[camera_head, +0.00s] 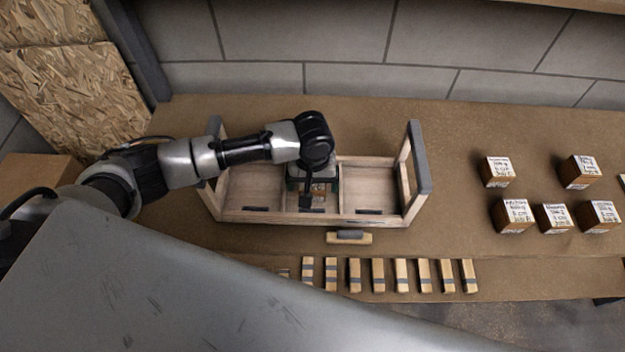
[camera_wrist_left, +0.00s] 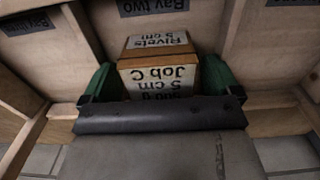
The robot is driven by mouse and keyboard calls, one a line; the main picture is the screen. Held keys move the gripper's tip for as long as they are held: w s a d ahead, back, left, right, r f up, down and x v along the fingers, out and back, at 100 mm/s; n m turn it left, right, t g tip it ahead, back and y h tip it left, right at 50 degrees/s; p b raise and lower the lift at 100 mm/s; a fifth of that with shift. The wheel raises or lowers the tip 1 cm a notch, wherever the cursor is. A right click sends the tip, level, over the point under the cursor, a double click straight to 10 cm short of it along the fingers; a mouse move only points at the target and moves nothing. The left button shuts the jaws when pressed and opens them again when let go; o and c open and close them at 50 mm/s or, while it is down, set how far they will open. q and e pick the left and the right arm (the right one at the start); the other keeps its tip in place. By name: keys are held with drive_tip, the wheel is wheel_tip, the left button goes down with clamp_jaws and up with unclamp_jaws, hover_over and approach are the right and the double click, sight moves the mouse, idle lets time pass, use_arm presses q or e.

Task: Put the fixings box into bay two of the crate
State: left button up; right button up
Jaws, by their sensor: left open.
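The crate (camera_head: 250,190) is a pale wooden tray with three bays and raised grey-topped ends. The fixings box (camera_head: 319,188), a brown box with white labels reading rivets, 5 cm and Job C, sits in the middle bay. In the left wrist view the box (camera_wrist_left: 158,70) is beside the "Bay two" label (camera_wrist_left: 155,7). My left gripper (camera_head: 312,187) reaches down into that bay. Its green-padded fingers stand open on either side of the box. Whether they touch it, I cannot tell. The box's lower part is hidden. My right gripper is not in view.
Several labelled boxes (camera_head: 513,215) stand on the right of the brown bench (camera_head: 450,140). The outer bays look empty.

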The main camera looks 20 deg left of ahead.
use_arm(q)
wheel_tip(320, 180, up, 12)
idle(0.4)
